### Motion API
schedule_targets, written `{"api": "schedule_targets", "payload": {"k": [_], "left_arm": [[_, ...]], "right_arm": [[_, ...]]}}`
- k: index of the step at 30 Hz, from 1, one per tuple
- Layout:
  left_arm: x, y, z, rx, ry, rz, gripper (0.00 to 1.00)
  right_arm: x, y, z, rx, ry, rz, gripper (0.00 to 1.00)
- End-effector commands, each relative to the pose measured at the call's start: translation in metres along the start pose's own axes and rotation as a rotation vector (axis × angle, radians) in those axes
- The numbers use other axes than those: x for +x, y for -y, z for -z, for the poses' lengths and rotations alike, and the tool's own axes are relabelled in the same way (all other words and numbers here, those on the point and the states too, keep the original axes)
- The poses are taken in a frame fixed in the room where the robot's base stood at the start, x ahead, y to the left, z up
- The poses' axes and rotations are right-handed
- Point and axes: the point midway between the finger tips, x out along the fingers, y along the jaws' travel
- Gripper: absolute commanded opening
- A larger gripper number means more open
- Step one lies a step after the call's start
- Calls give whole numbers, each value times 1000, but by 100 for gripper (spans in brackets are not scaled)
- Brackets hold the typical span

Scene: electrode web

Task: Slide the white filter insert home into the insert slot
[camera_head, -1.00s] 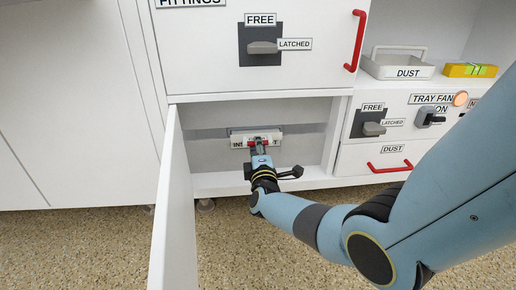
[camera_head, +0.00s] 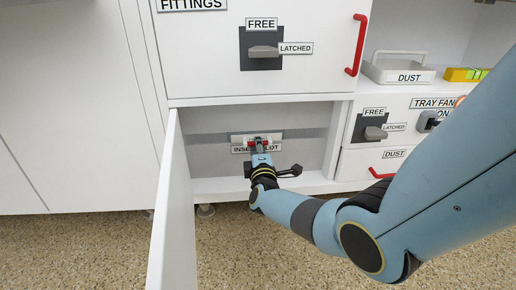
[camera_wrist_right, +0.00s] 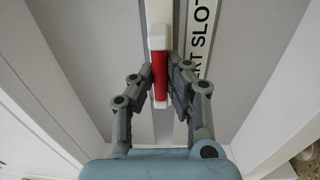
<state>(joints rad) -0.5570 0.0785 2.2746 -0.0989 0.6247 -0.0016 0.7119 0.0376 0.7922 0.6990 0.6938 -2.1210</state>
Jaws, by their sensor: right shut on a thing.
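The white filter insert (camera_wrist_right: 158,37) has a red grip (camera_wrist_right: 160,82) and shows in the right wrist view between my fingers. My right gripper (camera_wrist_right: 163,98) is shut on the red grip. In the head view my right gripper (camera_head: 260,146) reaches into the open lower compartment. The red grip (camera_head: 251,142) shows at its tip, just above the INSERT SLOT label (camera_head: 240,150). The insert is at the slot plate (camera_head: 278,136) on the back wall. The gripper hides most of it, and I cannot tell how deep it sits. My left gripper is not in view.
The open door (camera_head: 174,215) stands left of my right arm. A drawer with a FREE/LATCHED switch (camera_head: 262,51) and a red handle (camera_head: 356,45) is above the compartment. A DUST tray (camera_head: 398,71) and a yellow level (camera_head: 462,74) lie at the right.

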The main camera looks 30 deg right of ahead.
Motion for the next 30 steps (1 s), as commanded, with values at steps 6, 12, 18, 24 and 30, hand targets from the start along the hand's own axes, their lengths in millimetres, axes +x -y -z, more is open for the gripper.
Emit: {"api": "schedule_targets", "payload": {"k": [6,12,18,24,30], "left_arm": [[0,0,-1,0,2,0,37],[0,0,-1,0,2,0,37],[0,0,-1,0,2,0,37],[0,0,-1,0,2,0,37],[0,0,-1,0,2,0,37]], "right_arm": [[3,0,0,0,0,0,19],[3,0,0,0,0,0,38],[2,0,0,0,0,1,38],[-18,2,0,0,-1,2,38],[-63,1,-1,1,1,2,38]]}}
